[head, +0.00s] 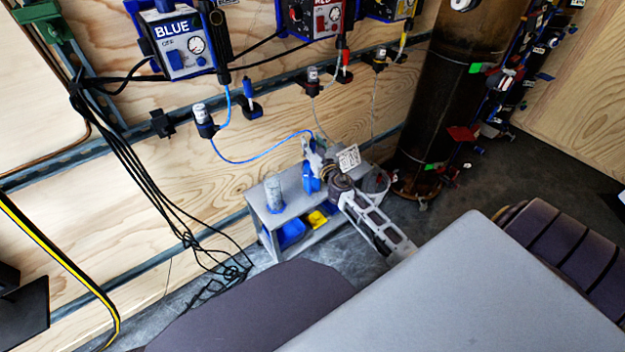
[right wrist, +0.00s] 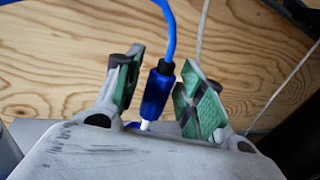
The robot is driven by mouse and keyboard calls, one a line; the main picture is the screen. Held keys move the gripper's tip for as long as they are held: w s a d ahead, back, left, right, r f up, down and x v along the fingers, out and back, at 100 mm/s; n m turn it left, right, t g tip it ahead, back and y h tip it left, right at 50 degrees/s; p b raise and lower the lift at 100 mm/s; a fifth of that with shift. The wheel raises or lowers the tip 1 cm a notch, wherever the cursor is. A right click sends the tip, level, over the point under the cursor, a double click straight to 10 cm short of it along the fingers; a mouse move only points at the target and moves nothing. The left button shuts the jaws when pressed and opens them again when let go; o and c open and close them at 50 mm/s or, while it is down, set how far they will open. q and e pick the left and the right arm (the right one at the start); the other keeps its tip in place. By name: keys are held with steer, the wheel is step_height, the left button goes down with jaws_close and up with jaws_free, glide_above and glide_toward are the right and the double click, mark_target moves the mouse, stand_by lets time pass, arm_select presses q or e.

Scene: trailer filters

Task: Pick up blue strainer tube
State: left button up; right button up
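The blue strainer tube (right wrist: 157,92) stands nearly upright in the right wrist view, with a black collar and a blue hose on its top and a white tip below. My right gripper (right wrist: 163,88) is open, with one green-padded finger on each side of the tube. A gap shows between the tube and the right-hand finger; I cannot tell whether the left-hand finger touches it. In the head view the strainer tube (head: 311,182) is at the back of the small grey bench, partly hidden by my right gripper (head: 318,164). My left gripper is not in view.
The grey bench (head: 258,196) carries a clear container (head: 274,194), with blue and yellow bins on its lower shelf. A bucket (head: 376,183) stands to the right. The blue hose (head: 262,158) runs along the wooden wall from below the blue box (head: 182,45). A dark pillar (head: 450,90) is farther right.

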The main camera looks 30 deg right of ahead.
mark_target(313, 138)
jaws_close()
steer(key=shift+r, duration=0.25)
steer(key=shift+r+p, duration=0.2)
steer(key=shift+p, duration=0.1)
steer(key=shift+r+p, duration=0.4)
steer(key=shift+r, duration=0.15)
steer(key=shift+r+p, duration=0.55)
steer(key=shift+r, duration=0.15)
step_height(313, 138, up, 6)
steer(key=p, duration=0.3)
steer(key=shift+f, duration=0.15)
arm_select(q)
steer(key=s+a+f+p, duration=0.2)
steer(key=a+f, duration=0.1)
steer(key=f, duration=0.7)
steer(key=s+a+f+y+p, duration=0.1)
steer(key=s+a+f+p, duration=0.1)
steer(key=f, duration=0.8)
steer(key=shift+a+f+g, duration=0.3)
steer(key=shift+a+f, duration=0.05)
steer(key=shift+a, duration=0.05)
arm_select(e)
step_height(313, 138, up, 9)
